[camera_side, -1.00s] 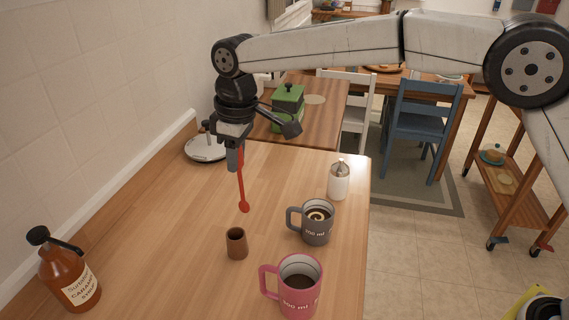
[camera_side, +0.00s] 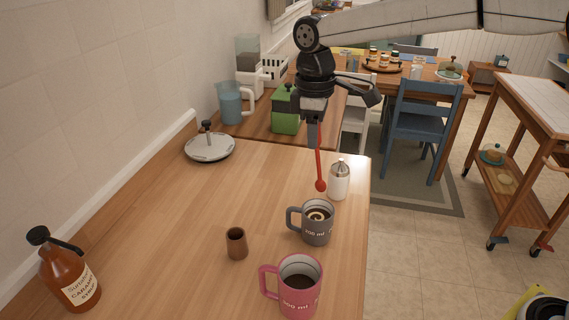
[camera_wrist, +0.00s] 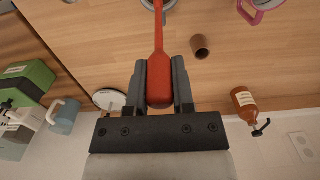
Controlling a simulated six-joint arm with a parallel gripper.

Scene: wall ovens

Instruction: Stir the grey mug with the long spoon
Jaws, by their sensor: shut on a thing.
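My gripper (camera_side: 313,133) is shut on the red long spoon (camera_side: 320,165), which hangs with its bowl end down. The spoon's bowl is in the air above the grey mug and looks apart from it. The grey mug (camera_side: 316,224) stands upright on the wooden counter, with dark liquid and a pale swirl inside and its handle to the left. In the wrist view the spoon's handle (camera_wrist: 158,75) sits between both fingers. Only a small part of the grey mug shows at the top of that view, behind the spoon.
A pink mug (camera_side: 292,287) of dark liquid stands in front of the grey mug. A small brown cup (camera_side: 236,243) is to the left, a white bottle (camera_side: 339,180) just behind. A syrup bottle (camera_side: 68,270) stands far left. The counter's left middle is clear.

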